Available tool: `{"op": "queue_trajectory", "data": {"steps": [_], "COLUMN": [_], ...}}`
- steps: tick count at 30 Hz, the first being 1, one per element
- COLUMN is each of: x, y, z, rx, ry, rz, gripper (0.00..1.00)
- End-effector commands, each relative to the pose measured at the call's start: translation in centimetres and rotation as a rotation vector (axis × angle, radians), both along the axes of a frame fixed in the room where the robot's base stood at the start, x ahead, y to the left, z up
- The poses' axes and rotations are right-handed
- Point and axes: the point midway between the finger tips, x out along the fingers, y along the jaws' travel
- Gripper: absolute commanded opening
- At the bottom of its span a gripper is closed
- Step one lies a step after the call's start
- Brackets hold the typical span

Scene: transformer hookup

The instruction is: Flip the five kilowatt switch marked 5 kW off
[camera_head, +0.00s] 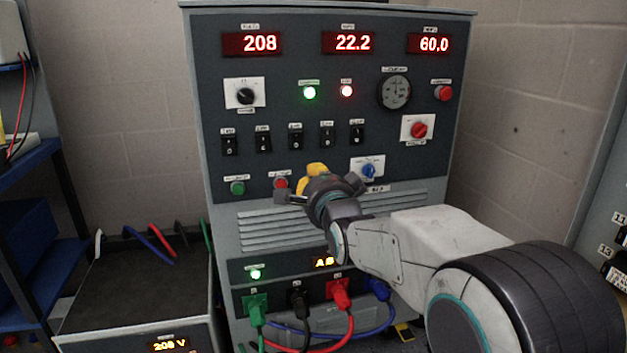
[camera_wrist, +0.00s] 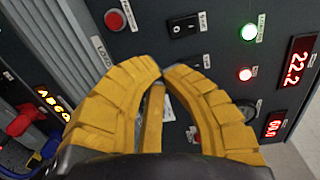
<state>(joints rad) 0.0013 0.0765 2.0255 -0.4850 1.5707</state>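The load bank panel has a row of several black rocker switches. In the head view the third from the left (camera_head: 295,138), fourth (camera_head: 327,135) and rightmost (camera_head: 357,133) stand above my gripper (camera_head: 314,172). Their kilowatt labels are too small to read, so I cannot tell which is marked 5 kW. In the wrist view my gripper (camera_wrist: 162,72) has its yellow fingertips almost together, with nothing held. One rocker switch (camera_wrist: 184,27) shows whole just beyond the tips. A neighbouring one is mostly hidden by the right finger. I see no clear contact with the panel.
A red button (camera_head: 281,183) and green button (camera_head: 237,188) sit below the switches. A blue knob (camera_head: 368,171) lies right of my gripper. Coloured cables plug in at the panel's bottom. A transformer box (camera_head: 140,290) stands at lower left.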

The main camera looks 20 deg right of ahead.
Motion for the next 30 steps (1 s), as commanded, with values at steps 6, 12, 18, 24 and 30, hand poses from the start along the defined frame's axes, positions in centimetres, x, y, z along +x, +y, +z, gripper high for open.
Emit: {"op": "queue_trajectory", "data": {"steps": [6,12,18,24,30], "x": [-0.8,-0.9,-0.9,-1.9,-5.0], "y": [0.0,0.0,0.0,0.0,0.0], "z": [-0.1,-0.1,-0.1,1.5,4.0], "rx": [0.000,0.000,-0.002,-0.069,-0.266], "ry": [0.001,0.000,0.001,0.052,0.206], "rz": [0.000,0.000,0.000,0.005,0.040], "gripper": [0.00,0.00,0.00,0.00,0.00]}}
